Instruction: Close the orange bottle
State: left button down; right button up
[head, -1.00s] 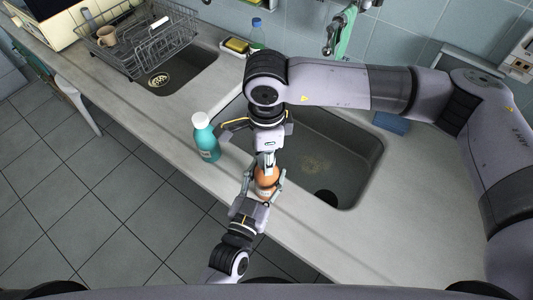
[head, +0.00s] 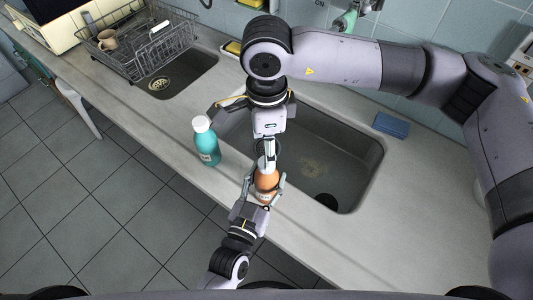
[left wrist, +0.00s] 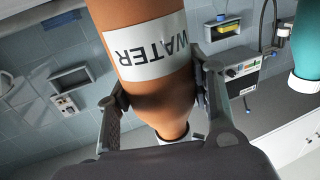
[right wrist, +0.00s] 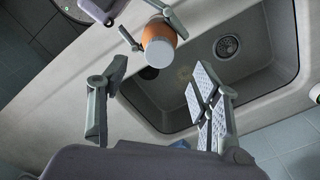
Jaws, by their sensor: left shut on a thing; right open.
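The orange bottle (head: 266,184), with a white "WATER" label, is held at the counter's front edge. In the left wrist view the bottle (left wrist: 150,90) appears upside down, with a white piece at its narrow end. In the right wrist view a round white cap (right wrist: 160,53) covers the end of the bottle. My left gripper (head: 264,189) is shut around the orange body; its fingers show on both sides in the left wrist view (left wrist: 160,92). My right gripper (head: 268,150) is open, pointing down above the cap; its fingers (right wrist: 157,75) are apart from the bottle.
A teal bottle (head: 206,145) with a white cap stands on the counter left of the grippers. A sink basin (head: 330,150) lies behind and right. A blue sponge (head: 391,125) lies behind the sink's right side. A dish rack (head: 135,40) stands at the back left.

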notch_tip(320, 180, up, 6)
dwell(0.4)
pick_arm(q)
jog(key=c, duration=0.7)
grip_release()
jog(key=v, duration=1.2)
jog(key=shift+a, duration=0.1)
pick_arm(e)
jog(key=shift+s+a, duration=0.1)
